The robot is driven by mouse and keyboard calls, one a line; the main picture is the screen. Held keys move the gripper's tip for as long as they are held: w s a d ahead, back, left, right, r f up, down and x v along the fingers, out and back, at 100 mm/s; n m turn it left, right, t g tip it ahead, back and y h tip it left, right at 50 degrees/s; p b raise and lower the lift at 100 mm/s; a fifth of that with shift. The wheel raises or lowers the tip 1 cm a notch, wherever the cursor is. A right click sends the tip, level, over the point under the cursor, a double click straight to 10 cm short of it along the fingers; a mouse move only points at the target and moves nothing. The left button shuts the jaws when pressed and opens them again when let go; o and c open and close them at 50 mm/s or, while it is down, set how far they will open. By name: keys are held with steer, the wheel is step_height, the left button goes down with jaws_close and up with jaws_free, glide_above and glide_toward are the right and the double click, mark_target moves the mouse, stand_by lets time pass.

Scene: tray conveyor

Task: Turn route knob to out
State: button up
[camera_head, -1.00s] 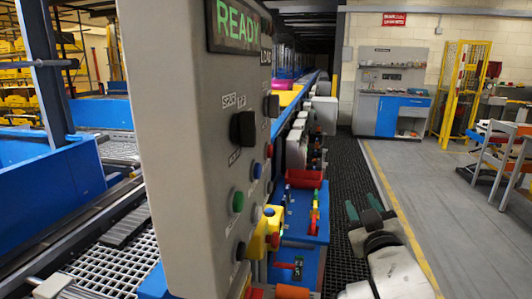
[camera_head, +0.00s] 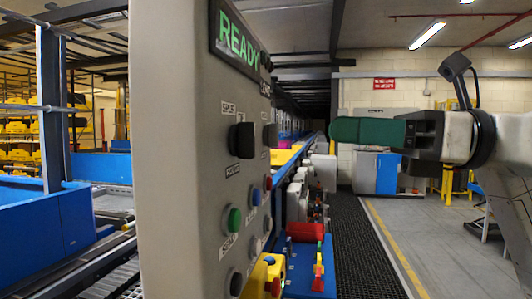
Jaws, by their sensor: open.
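A tall grey control panel (camera_head: 175,200) stands close in front, seen at a steep angle. A black knob (camera_head: 243,140) sits on its upper part, with small labels above and below it. A second black knob (camera_head: 270,135) sits further along. The labels are too small to tell surely which knob is the route knob or where it points. My gripper (camera_head: 338,130), with dark green fingers, is level to the right of the panel and points left towards the knobs. It is open, empty and apart from the panel; one finger largely hides the other.
A lit READY display (camera_head: 238,42) is at the panel's top. A green button (camera_head: 234,219) and other buttons sit below the knobs. A yellow box (camera_head: 262,277) with a red button juts out low beside the panel. The dark floor mat (camera_head: 360,240) is clear.

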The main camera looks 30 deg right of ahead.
mark_target(254, 138)
steer(key=shift+h, duration=0.3)
steer(key=x, duration=0.3)
steer(key=p+x, duration=0.1)
steer(key=x, duration=0.3)
steer(key=f+x, duration=0.1)
steer(key=x, duration=0.2)
steer(key=shift+w+a+p, duration=0.2)
steer(key=shift+w+p, duration=0.1)
steer(key=shift+w, duration=0.05)
steer(key=shift+c, duration=0.2)
jaws_close()
